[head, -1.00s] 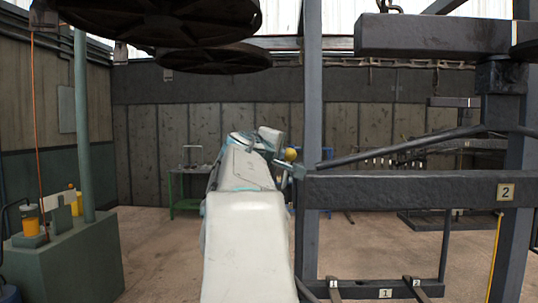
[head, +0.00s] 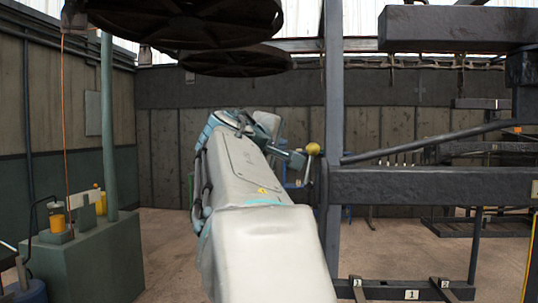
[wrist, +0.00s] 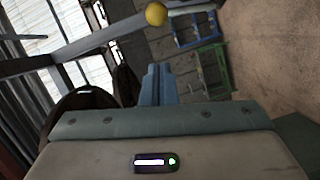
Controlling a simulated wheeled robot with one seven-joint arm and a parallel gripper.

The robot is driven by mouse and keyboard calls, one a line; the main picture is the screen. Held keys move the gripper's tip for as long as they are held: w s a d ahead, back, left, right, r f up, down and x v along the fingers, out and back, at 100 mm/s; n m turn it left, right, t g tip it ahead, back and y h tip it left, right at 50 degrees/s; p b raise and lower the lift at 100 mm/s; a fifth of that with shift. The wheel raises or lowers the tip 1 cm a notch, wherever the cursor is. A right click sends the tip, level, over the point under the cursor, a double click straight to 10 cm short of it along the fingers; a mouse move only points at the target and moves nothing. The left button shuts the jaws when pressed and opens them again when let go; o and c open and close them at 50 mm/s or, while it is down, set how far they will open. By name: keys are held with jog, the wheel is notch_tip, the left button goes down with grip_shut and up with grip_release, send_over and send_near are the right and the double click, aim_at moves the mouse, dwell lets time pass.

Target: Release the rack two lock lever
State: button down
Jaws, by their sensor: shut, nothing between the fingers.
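The lock lever has a yellow ball knob (head: 313,149) on a short dark stem at the left end of rack two's dark beam (head: 430,187), beside the upright post. The knob also shows at the top of the wrist view (wrist: 156,14), beyond my fingertips. My gripper (head: 298,160) is shut and empty, just left of the knob and slightly below it in the head view. In the wrist view, my closed blue-grey fingers (wrist: 158,70) point up toward the knob, with a visible gap between them. I cannot tell the depth between them in the head view.
Dark round plates (head: 190,20) hang overhead at upper left. A dark upright post (head: 333,110) stands just right of the knob. A lower bar with a "1" tag (head: 411,294) crosses near the floor. A green cabinet (head: 85,262) stands at left.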

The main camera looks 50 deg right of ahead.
jog(key=b+v, duration=0.1)
jog(key=v, duration=0.3)
jog(key=shift+a, duration=0.4)
